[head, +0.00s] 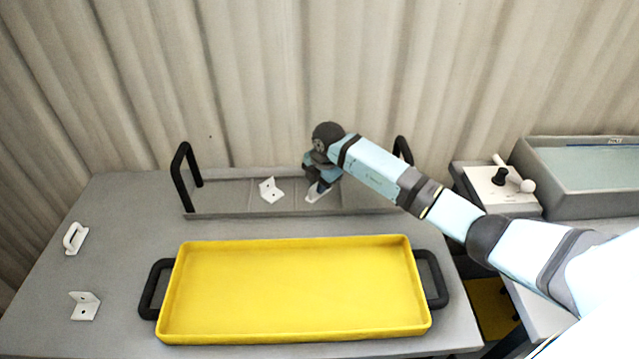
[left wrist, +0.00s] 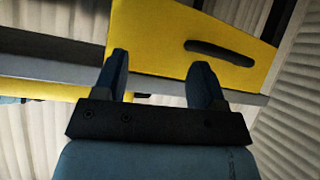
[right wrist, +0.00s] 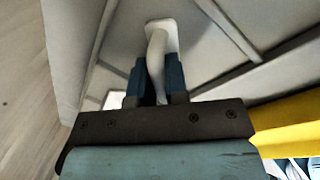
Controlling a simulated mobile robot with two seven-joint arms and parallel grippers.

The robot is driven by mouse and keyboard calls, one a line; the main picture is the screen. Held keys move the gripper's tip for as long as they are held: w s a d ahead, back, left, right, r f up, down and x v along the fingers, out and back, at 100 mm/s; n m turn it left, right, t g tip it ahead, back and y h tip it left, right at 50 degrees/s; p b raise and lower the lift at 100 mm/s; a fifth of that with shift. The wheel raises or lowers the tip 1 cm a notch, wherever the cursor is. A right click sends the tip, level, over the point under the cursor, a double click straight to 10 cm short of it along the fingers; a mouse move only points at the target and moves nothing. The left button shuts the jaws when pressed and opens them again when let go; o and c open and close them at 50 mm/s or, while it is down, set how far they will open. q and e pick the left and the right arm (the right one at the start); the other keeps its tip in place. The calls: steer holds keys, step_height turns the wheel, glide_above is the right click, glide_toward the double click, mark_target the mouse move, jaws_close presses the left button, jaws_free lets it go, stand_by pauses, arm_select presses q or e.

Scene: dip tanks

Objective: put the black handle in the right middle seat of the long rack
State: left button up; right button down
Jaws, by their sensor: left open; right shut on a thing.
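The long rack (head: 222,192) lies along the back of the table, a grey tray with thin dividers and a black upright handle at each end. My right gripper (head: 318,187) is over its right middle part, shut on a white handle (head: 314,196). In the right wrist view, this curved white handle (right wrist: 158,50) is between the fingers, its flat foot at or close above the rack floor; contact is unclear. No loose black handle shows. A white angle bracket (head: 270,190) sits in the left middle seat. My left gripper (left wrist: 162,82) is open and empty, seen only in its wrist view.
A yellow tray (head: 295,335) with black side handles fills the table's front. Another white handle (head: 75,238) and a white bracket (head: 84,306) lie at left. On the right stand a white box (head: 505,198) with knobs and a grey tank (head: 580,188).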

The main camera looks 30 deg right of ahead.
mark_target(325, 198)
steer(key=c, duration=1.1)
jaws_free()
steer(key=r, duration=0.4)
steer(key=s+r, duration=0.1)
steer(key=r, duration=0.3)
steer(key=s+r, duration=0.1)
steer(key=r, duration=0.3)
steer(key=shift+d, duration=0.3)
